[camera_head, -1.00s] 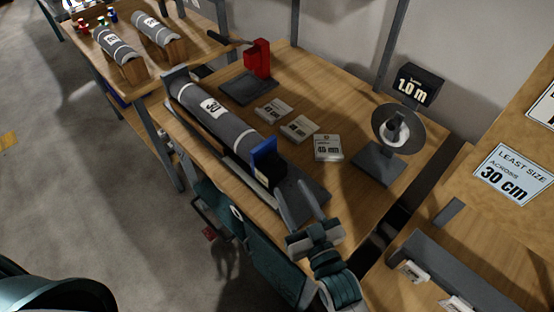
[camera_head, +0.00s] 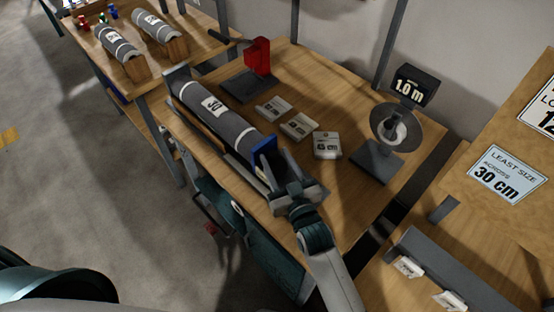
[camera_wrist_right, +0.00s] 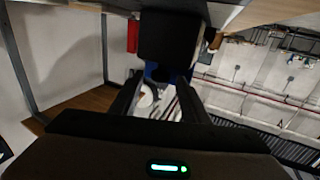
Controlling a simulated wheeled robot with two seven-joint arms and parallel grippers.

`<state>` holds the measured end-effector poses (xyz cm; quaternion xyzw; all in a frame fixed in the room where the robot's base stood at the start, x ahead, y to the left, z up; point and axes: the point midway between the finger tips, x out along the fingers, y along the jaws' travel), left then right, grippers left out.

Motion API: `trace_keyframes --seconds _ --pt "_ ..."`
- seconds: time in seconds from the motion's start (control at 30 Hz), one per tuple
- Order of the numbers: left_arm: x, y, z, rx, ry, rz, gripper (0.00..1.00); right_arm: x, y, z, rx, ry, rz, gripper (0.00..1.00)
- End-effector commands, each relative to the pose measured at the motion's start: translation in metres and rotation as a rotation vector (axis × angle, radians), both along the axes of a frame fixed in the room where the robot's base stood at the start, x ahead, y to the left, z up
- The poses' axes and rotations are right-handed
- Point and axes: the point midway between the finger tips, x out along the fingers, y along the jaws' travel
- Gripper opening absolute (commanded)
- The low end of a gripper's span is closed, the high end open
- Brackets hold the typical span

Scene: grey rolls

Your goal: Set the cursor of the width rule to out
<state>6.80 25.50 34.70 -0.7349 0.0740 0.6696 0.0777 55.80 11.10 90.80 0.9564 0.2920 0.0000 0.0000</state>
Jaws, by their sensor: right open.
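A grey roll marked 30 (camera_head: 212,105) lies along the width rule on the table. The rule's blue cursor (camera_head: 264,147) stands upright at the roll's near right end. My right gripper (camera_head: 275,168) is open, its fingers at the cursor's outer side; whether they touch it I cannot tell. In the right wrist view, blue (camera_wrist_right: 166,73) shows between the two dark fingers, below a dark block. The lower part of the cursor is hidden by the gripper. My left gripper is out of view.
A red upright block on a dark base (camera_head: 257,57) stands behind the roll. Several white cards, one being a label card (camera_head: 327,145), lie to the right. A round-dish stand (camera_head: 378,158) and a 1.0 m display (camera_head: 411,88) are farther right. More rolls rest on the back-left table.

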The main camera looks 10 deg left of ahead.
Motion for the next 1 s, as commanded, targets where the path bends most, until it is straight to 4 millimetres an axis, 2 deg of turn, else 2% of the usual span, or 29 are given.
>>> trace_keyframes --seconds 0.07,0.23,0.4,0.53,0.8,1.0 --pt "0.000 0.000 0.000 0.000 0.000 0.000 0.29 0.000 0.000 0.000 0.000 0.000 0.000 0.42" --pt "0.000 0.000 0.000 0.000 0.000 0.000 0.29 0.000 0.000 0.000 0.000 0.000 0.000 0.01" --pt "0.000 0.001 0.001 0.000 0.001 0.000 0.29 -0.001 -0.001 0.000 -0.001 0.001 0.000 0.00" --pt "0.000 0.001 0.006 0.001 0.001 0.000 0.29 -0.007 -0.011 0.001 -0.003 0.002 -0.001 0.00" --pt "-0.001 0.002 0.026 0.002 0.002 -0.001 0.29 -0.039 -0.059 0.001 -0.006 0.003 -0.001 0.00" --pt "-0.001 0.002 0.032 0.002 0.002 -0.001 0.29 -0.055 -0.083 0.000 -0.003 0.002 0.000 0.00"
